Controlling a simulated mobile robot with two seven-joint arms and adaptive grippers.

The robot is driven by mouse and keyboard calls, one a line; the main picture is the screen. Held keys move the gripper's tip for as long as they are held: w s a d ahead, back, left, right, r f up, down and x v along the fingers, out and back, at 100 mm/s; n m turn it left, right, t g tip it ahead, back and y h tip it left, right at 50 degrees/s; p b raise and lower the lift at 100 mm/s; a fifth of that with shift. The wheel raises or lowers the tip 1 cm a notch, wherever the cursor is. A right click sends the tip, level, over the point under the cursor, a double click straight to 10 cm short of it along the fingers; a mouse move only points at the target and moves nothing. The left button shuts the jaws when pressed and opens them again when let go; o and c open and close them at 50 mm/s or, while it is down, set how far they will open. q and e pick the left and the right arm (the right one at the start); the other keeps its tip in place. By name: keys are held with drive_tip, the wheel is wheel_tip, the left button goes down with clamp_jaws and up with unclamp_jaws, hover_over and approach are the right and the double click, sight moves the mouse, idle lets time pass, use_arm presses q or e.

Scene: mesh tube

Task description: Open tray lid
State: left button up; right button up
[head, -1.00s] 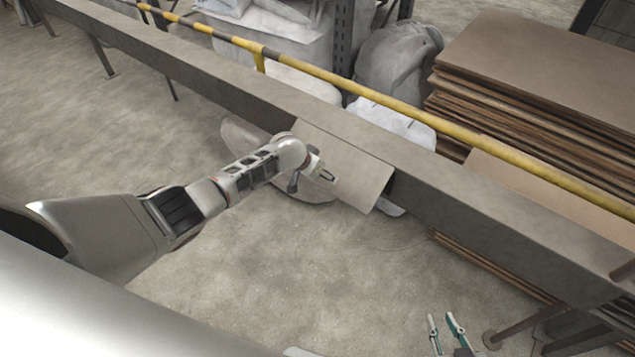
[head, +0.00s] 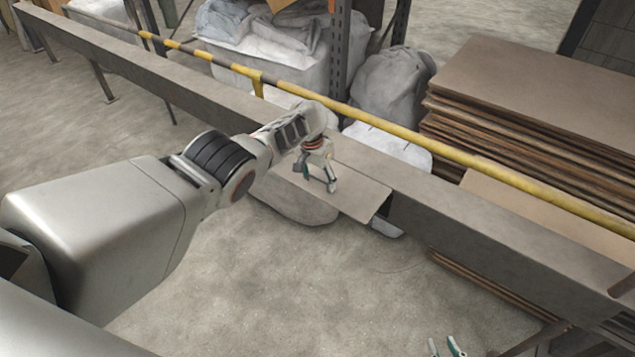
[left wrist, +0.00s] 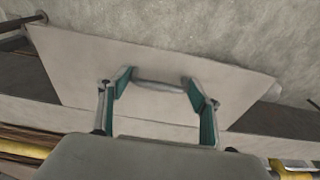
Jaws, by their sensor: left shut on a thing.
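The tray lid is a flat grey-brown plate (head: 352,192) on the near side of the long beam, with a dark gap under its right end. In the left wrist view the lid (left wrist: 90,70) fills the middle and carries a pale bar handle (left wrist: 158,84). My left gripper (left wrist: 158,88) has its two green-edged fingers at opposite ends of this handle and is shut on it. In the head view my left gripper (head: 326,186) is over the lid. My right gripper (head: 447,347) shows only its fingertips, apart and empty, at the bottom edge.
A long grey beam (head: 480,218) and a yellow rail (head: 480,158) run across behind the lid. A rounded grey object (head: 295,202) lies below it. Stacked brown sheets (head: 540,90) and grey sacks (head: 390,85) stand beyond. The near floor is clear.

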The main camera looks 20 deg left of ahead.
use_arm(q)
drive_tip(key=shift+w+d+r, duration=0.3)
drive_tip(key=shift+w+r, duration=0.25)
drive_tip(key=shift+r, duration=0.3)
drive_tip(key=o, duration=1.3)
drive_tip(key=shift+c, duration=0.2)
drive_tip(key=shift+d+f, duration=0.1)
drive_tip(key=shift+f, duration=0.05)
drive_tip(key=shift+s+f, duration=0.1)
drive_tip(key=shift+s, duration=0.1)
wheel_tip(320, 180, up, 12)
drive_tip(key=s, duration=0.2)
drive_tip(key=shift+a, duration=0.45)
drive_tip(key=shift+w, duration=0.1)
